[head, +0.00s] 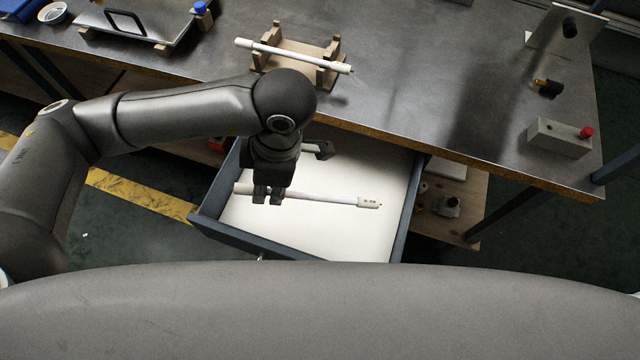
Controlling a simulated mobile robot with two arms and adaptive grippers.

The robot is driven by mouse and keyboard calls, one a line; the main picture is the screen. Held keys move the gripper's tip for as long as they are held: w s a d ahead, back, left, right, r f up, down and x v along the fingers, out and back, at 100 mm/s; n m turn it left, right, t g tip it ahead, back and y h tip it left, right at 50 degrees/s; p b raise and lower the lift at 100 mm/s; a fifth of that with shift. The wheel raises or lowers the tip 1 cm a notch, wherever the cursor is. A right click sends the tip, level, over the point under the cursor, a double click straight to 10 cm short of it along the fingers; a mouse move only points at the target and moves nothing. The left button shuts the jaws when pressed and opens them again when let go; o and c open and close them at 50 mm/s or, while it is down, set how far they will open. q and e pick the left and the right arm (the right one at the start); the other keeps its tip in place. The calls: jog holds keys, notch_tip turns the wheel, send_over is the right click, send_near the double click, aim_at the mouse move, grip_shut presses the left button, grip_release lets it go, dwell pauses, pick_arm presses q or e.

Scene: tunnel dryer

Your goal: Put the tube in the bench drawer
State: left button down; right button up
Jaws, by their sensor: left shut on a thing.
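A white tube (325,197) with a pale labelled end cap at the right shows over the open bench drawer (403,210). My left gripper (268,198) points down and is shut on the tube near its left end. The tube lies roughly level across the drawer's opening; I cannot tell whether it touches the white drawer floor. The drawer is pulled out from under the bench, with dark blue-grey walls. A second white tube (300,55) rests on a wooden cradle (268,62) on the bench top. My right gripper is not in view.
The metal bench top (420,90) spans the back. On its right stand a grey box with a red button (560,137), a small dark and brass part (547,87) and an upright plate (566,30). A tray with a black handle (130,22) is at the back left.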

pick_arm(q)
jog(key=w+f+p, duration=0.1)
jog(key=w+f, duration=0.3)
jog(key=w+f+p, duration=0.1)
jog(key=w+f, duration=0.3)
jog(key=w, duration=0.1)
jog(key=w+f+p, duration=0.1)
jog(key=w+f, duration=0.3)
jog(key=shift+w+d+f, duration=0.1)
jog(key=shift+w+d, duration=0.05)
jog(key=shift+w, duration=0.25)
jog(key=shift+f, duration=0.5)
jog(key=c, duration=1.4)
grip_release()
jog(key=shift+f, duration=0.1)
jog(key=shift+o, duration=0.2)
